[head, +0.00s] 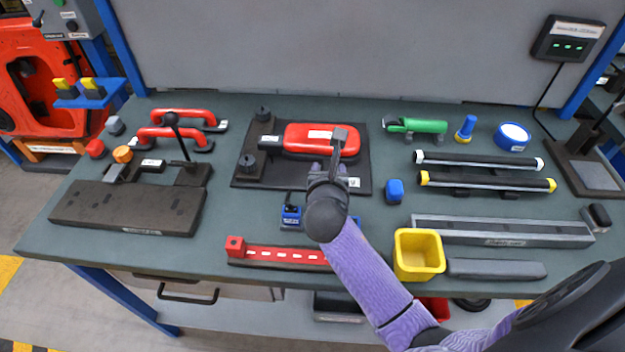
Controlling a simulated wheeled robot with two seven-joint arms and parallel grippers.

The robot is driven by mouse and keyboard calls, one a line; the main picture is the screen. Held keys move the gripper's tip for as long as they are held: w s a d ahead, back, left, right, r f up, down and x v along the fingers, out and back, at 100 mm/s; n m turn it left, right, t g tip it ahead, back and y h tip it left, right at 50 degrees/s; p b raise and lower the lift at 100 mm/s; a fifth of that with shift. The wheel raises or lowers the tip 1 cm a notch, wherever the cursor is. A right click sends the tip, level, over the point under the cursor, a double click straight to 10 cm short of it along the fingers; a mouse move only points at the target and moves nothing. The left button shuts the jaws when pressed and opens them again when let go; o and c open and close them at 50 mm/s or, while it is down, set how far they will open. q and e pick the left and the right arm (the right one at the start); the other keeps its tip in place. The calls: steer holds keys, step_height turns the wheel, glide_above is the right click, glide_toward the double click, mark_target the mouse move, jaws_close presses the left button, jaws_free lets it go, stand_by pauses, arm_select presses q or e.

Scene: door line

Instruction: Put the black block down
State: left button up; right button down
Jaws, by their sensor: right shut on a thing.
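My right gripper (328,170) reaches in from the lower right and is over the right part of the black fixture plate (364,160). It is shut on a small dark block (341,134), which I take as the black block. The block shows just beyond the fingers, in front of the right end of the red door handle (305,138). The gripper hides part of the block, and I cannot tell whether the block touches the handle or plate. My left gripper is out of view.
Two red handles (182,117) and a dark clamp fixture (125,208) are at left. A blue block (394,190), yellow bin (418,256), grey rail (500,231) and two black bars (480,162) are at right. Bare green tabletop (225,215) shows left of the arm.

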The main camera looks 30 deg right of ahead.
steer(key=f+b, duration=0.1)
steer(key=f, duration=0.2)
steer(key=f+b, duration=0.2)
steer(key=f, duration=0.1)
steer(key=f+b, duration=0.1)
steer(key=f, duration=0.2)
steer(key=shift+s+d+b, duration=0.1)
steer(key=shift+d+b, duration=0.15)
steer(key=shift+b, duration=0.1)
steer(key=shift+r, duration=0.15)
steer(key=shift+c, duration=0.5)
jaws_free()
